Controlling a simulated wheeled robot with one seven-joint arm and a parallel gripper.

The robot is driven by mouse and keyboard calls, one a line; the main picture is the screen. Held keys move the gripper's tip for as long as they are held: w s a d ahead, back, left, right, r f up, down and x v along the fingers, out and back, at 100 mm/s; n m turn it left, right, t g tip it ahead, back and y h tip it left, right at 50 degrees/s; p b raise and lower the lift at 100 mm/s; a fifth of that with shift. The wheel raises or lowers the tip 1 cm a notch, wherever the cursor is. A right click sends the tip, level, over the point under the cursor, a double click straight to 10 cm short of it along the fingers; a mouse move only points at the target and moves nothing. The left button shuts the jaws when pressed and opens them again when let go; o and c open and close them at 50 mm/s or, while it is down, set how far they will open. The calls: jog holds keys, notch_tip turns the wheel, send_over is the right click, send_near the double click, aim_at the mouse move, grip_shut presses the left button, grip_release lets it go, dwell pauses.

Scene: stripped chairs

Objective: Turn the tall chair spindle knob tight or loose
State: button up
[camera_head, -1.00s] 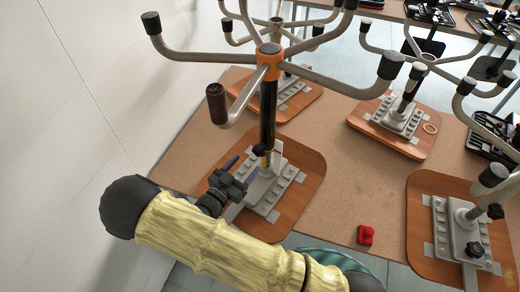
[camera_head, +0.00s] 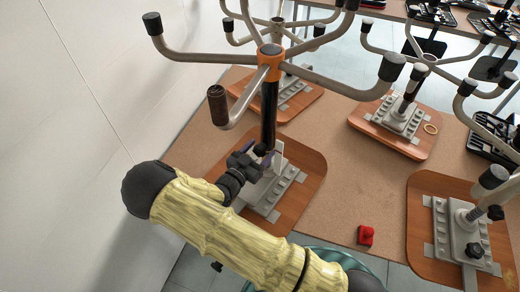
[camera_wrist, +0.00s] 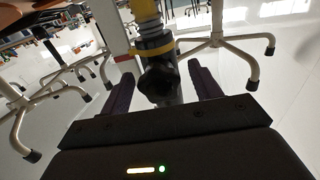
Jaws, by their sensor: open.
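The tall chair stands upside down, with a black spindle (camera_head: 269,112) under an orange hub (camera_head: 270,55) and a grey mechanism plate (camera_head: 272,190) on a wooden seat board (camera_head: 308,177). The black spindle knob (camera_wrist: 160,82) shows in the wrist view, low on the spindle. My gripper (camera_head: 258,155) is open at the foot of the spindle. In the wrist view its two dark purple fingers (camera_wrist: 161,72) stand on either side of the knob, with gaps visible. In the head view the knob is mostly hidden by the gripper.
Other upturned chairs stand at the back left, at the right (camera_head: 402,112) and at the front right (camera_head: 463,228). A red object (camera_head: 366,235) lies at the table's front edge. A white wall (camera_head: 80,110) runs close along the left. Curved chair legs (camera_head: 345,88) spread above my gripper.

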grip_shut()
jog(key=shift+f+m+b, duration=0.2)
jog(key=shift+m+b, duration=0.6)
jog(key=m+b, duration=0.3)
jog(key=m, duration=0.1)
jog(key=shift+b, duration=0.3)
jog(key=shift+m+b, duration=0.9)
jog(key=shift+r+m, duration=0.2)
jog(key=shift+m, duration=0.1)
jog(key=shift+b, duration=0.35)
